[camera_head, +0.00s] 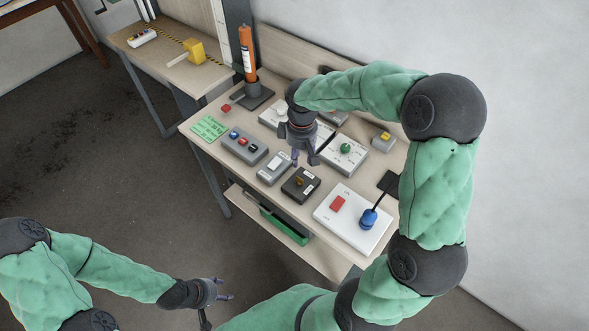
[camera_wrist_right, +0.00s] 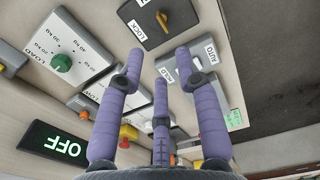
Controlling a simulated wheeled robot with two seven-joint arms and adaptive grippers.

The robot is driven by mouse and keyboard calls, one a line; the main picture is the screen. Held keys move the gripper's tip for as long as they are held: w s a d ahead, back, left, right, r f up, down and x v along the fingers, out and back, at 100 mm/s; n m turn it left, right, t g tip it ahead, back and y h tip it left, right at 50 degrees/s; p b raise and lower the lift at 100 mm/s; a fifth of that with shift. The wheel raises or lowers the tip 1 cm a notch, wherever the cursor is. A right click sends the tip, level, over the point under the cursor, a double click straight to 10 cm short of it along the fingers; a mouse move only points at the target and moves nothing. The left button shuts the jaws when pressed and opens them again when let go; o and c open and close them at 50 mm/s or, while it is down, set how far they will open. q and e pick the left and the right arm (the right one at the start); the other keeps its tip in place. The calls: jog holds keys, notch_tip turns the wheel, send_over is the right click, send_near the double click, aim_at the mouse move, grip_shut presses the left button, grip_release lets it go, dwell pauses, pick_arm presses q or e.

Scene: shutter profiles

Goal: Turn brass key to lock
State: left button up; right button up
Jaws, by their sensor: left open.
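The brass key (camera_head: 299,182) sits in a small black box (camera_head: 312,179) near the front edge of the workbench. In the right wrist view, the key (camera_wrist_right: 162,20) shows at the top on the black box (camera_wrist_right: 148,33), beside a LOCK label. My right gripper (camera_head: 303,159) is above the bench, behind and apart from the key. Its purple fingers (camera_wrist_right: 157,75) are spread with nothing between them. My left gripper (camera_head: 224,290) is open and empty at the lower left, away from the bench.
A grey rocker switch (camera_head: 274,168) with AUTO and HOLD labels stands left of the key box. A button box (camera_head: 244,145) is further left. A white panel with a blue-handled lever (camera_head: 368,218) stands right. The green LOAD knob (camera_head: 345,148) is behind. A display (camera_wrist_right: 55,143) reads OFF.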

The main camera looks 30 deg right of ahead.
aim_at(300, 180)
notch_tip(300, 180, down, 10)
jog(key=shift+s+f+b, duration=0.1)
jog(key=shift+s+b, duration=0.05)
jog(key=shift+b, duration=0.8)
jog(key=shift+a, duration=0.1)
grip_shut()
